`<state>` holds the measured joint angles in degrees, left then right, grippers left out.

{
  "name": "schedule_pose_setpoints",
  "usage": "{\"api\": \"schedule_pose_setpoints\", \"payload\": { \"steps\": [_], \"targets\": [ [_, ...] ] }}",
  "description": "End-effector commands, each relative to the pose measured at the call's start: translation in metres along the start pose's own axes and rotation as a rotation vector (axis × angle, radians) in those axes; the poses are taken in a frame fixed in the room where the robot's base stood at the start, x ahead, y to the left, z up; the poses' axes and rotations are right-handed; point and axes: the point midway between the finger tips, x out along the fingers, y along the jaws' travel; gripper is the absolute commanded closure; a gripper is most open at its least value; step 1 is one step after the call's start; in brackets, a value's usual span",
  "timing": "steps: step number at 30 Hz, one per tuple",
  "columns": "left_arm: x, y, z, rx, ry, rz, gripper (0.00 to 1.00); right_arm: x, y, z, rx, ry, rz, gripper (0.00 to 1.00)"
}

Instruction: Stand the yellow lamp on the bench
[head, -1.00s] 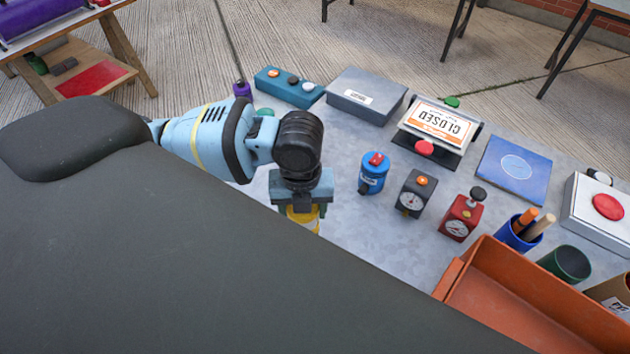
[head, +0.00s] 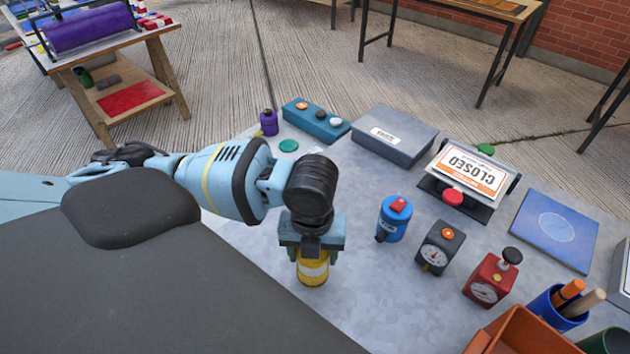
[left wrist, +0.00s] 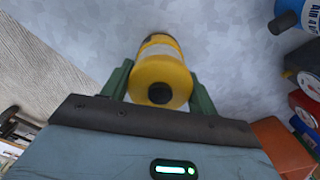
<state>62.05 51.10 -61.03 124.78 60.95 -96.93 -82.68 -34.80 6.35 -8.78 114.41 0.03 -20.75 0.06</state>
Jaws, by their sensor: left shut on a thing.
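The yellow lamp (head: 313,273) is a short yellow cylinder with a pale band, at the middle of the head view. It looks roughly upright over the grey bench (head: 385,305). My left gripper (head: 314,255) points down from above and is shut on its upper part. In the left wrist view the lamp (left wrist: 160,72) sits between the green fingers, its yellow end with a dark knob towards the camera. I cannot tell whether its base touches the bench. My right gripper is not in view.
Right of the lamp stand a blue canister (head: 393,222), a black dial box (head: 437,250) and a red dial box (head: 488,284). An orange tray (head: 520,335) and a blue pen cup (head: 552,310) are at lower right. Bare bench lies around the lamp.

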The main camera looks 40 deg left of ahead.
Motion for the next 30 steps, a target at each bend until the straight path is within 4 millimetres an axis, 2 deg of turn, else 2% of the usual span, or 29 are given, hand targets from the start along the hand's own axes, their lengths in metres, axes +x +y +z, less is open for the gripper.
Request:
{"api": "schedule_pose_setpoints", "payload": {
  "steps": [5,6,11,22,26,30],
  "targets": [
    [0.002,0.0,0.0,0.0,0.0,-0.001,0.74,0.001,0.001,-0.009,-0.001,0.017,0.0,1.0],
    [0.004,0.0,0.0,0.0,0.0,-0.001,0.4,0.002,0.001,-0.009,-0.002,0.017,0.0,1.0],
    [0.003,0.0,0.0,0.0,0.001,0.0,0.19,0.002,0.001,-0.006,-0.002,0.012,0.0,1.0],
    [-0.001,0.0,0.0,0.0,-0.001,-0.001,0.19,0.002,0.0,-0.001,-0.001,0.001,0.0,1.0],
    [-0.019,-0.001,0.0,0.0,-0.002,-0.003,0.19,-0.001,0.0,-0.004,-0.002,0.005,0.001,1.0],
    [-0.047,-0.001,0.001,0.0,-0.006,-0.005,0.19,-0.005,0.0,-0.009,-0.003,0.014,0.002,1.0]
  ]
}}
